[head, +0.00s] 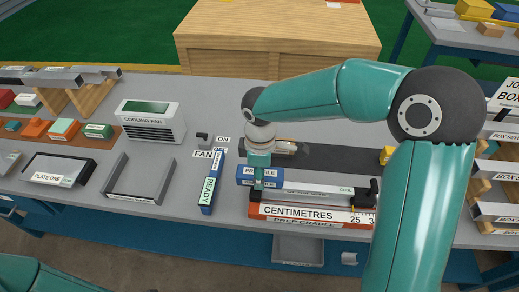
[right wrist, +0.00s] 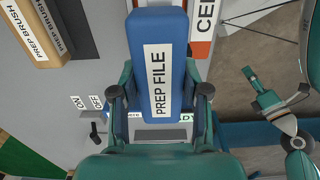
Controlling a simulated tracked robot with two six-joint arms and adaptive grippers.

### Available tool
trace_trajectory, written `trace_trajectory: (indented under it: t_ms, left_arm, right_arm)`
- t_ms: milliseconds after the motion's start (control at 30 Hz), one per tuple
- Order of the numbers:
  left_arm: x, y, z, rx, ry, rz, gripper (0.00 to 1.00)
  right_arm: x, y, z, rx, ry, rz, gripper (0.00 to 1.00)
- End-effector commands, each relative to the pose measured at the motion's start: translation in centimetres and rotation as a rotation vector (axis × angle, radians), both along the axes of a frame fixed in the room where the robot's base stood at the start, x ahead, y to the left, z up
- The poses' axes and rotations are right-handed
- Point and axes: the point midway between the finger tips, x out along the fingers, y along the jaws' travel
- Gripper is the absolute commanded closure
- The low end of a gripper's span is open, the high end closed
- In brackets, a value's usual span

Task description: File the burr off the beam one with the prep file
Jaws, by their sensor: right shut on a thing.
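In the right wrist view the prep file (right wrist: 165,40) lies between the two fingers (right wrist: 165,100). A grey beam (head: 315,188) lies along the prep cradle (head: 290,224), just in front of and to the right of the file. I cannot tell whether file and beam touch. No burr can be made out. My left gripper (right wrist: 264,95) seems to show small at the right of the right wrist view; its jaws are unclear.
A blue READY block (head: 210,185) stands left of the cradle. A wooden prep brush (right wrist: 40,25) lies behind the file. The cooling fan (head: 150,122), its switch (head: 203,140) and an empty grey tray (head: 138,182) are farther left. My right arm hides the cradle's right end.

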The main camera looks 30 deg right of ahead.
Motion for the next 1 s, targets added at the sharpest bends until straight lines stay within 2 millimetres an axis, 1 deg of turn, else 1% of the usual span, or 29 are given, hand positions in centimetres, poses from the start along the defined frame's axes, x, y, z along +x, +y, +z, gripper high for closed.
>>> trace_trajectory:
  t_ms: [33, 67, 167, 600, 767, 1000]
  left_arm:
    - [0.0, 0.0, 1.0, 0.0, 0.0, 0.0, 0.42]
    - [0.0, 0.0, 1.2, 0.0, 0.0, 0.0, 0.42]
    - [0.0, 0.0, 2.0, 0.0, 0.0, 0.0, 0.42]
    - [0.0, 0.0, 5.2, 0.0, 0.0, 0.0, 0.42]
    - [0.0, 0.0, 5.8, 0.0, 0.0, 0.0, 0.42]
    - [0.0, 0.0, 5.8, 0.0, 0.0, 0.0, 0.42]
  right_arm:
    - [0.0, -0.1, 1.7, 0.001, -0.006, -0.003, 0.87]
    - [0.0, -0.2, 2.5, 0.003, -0.005, -0.004, 0.87]
    - [-0.2, -0.3, 3.1, 0.002, -0.001, -0.008, 0.87]
    - [-0.2, -0.5, 7.0, 0.0, -0.001, -0.012, 0.87]
    - [-0.2, -0.5, 7.9, 0.001, -0.002, -0.012, 0.87]
    - [-0.2, -0.5, 7.9, 0.001, -0.002, -0.012, 0.87]
